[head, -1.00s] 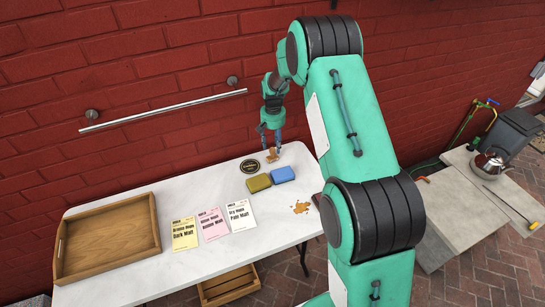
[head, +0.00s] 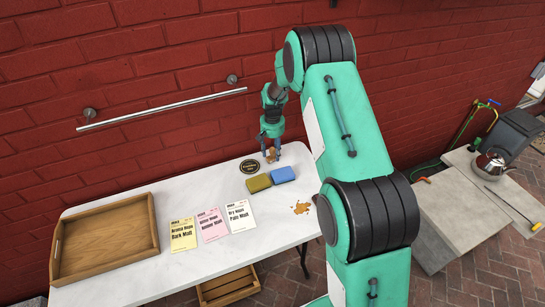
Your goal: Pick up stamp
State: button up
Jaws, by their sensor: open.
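The stamp (head: 271,155) is a small light-brown wooden piece at the back of the white table, just right of a round black ink pad (head: 250,166). My gripper (head: 271,151) is open and points down at the stamp, with its fingers close around or beside it. The fingers partly hide the stamp, and I cannot tell whether they touch it.
An olive sponge (head: 258,183) and a blue sponge (head: 283,174) lie in front. A wooden tray (head: 148,212) is at left. The red wall is close behind.

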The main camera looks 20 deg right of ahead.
aim_at(272, 148)
jog(key=shift+c, duration=0.3)
grip_shut()
jog(key=shift+r, duration=0.1)
notch_tip(272, 148, up, 10)
jog(key=shift+f+p, duration=0.1)
jog(key=shift+p, duration=1.1)
